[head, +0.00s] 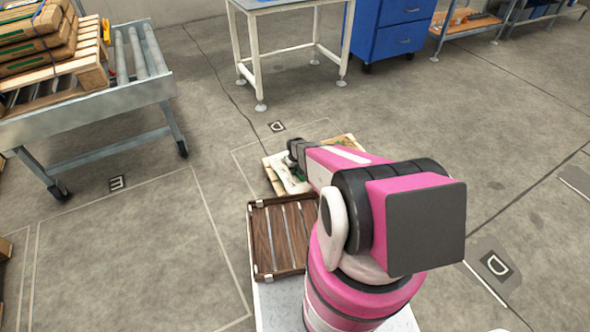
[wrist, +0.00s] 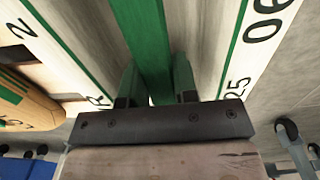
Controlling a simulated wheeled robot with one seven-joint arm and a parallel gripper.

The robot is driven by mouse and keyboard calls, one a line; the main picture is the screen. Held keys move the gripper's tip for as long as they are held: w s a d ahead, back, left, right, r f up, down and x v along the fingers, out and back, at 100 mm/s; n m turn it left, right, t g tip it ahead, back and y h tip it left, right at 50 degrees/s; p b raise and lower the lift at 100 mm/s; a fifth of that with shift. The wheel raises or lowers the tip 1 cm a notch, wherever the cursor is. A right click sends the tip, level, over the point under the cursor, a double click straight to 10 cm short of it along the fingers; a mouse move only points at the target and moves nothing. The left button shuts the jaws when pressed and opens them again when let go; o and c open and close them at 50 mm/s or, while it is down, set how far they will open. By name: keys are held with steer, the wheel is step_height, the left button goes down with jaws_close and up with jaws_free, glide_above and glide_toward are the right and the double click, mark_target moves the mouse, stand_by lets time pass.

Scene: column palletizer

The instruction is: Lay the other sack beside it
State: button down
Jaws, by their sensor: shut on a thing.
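My gripper (head: 296,152) reaches low over a pale wooden pallet (head: 271,164) on the floor, ahead of my base. In the wrist view my gripper (wrist: 158,88) is shut on a pale sack (wrist: 92,38) with green stripes and black print, its fingers on either side of a green band. In the head view a whitish sack surface (head: 284,179) shows at the pallet, partly hidden by my arm. A brown sack (wrist: 22,102) with green marks lies at the left of the wrist view. I cannot tell whether the held sack touches the pallet.
Brown sacks (head: 40,50) are stacked on a pallet on the roller conveyor (head: 130,98) at left. A brown slatted tray (head: 263,238) lies beside my arm's base. A table (head: 290,5) and a blue cabinet (head: 388,30) stand behind.

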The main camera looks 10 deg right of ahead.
steer(key=c, duration=0.9)
jaws_free()
steer(key=shift+f, duration=0.1)
step_height(320, 180, up, 12)
steer(key=s+r+m, duration=0.1)
steer(key=s+r, duration=0.6)
steer(key=r, duration=0.2)
steer(key=s+r+m, duration=0.1)
steer(key=s+r, duration=0.6)
steer(key=r, duration=0.3)
steer(key=s+r+m, duration=0.1)
steer(key=s+r, duration=0.6)
steer(key=r, duration=0.3)
steer(key=shift+s+m, duration=0.15)
steer(key=shift+m, duration=0.15)
